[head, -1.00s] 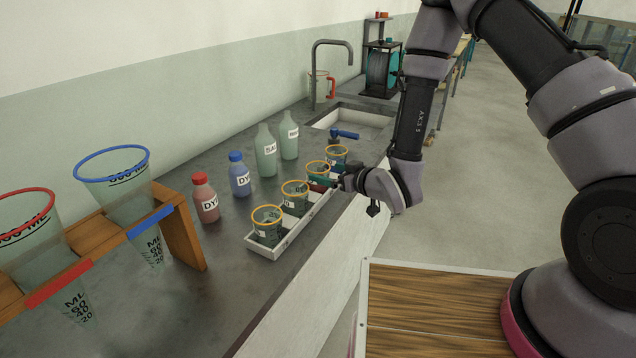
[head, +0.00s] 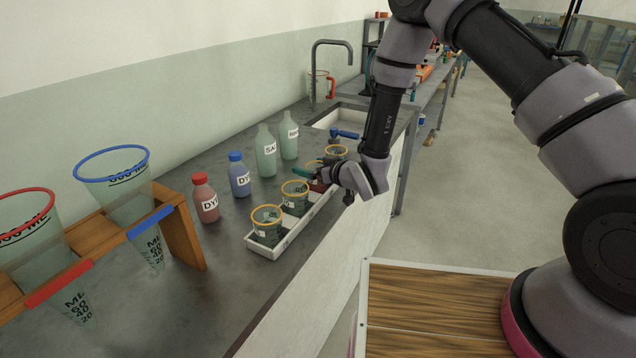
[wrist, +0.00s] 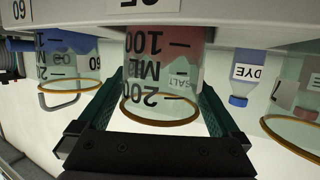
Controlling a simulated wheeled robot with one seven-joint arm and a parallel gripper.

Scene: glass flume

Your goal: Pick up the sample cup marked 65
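The sample cup with red contents and an orange rim (wrist: 160,108) fills the middle of the wrist view, which appears upside down. A tray label reading 65 (wrist: 145,3) lies in line with it. In the head view this cup (head: 320,186) is the third from the front in the white tray, partly hidden by my gripper. My gripper (wrist: 162,85) is open, with one green finger on each side of the cup. Small gaps seem to remain between fingers and cup. The fingers also show at the cup in the head view (head: 304,172).
A blue-filled cup (wrist: 67,72) stands on one side, and another cup (wrist: 295,130) on the other, both close to the fingers. The white tray (head: 287,238) holds the cups. Dye bottles (head: 239,178) and salt bottles (head: 265,155) stand behind, towards the wall.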

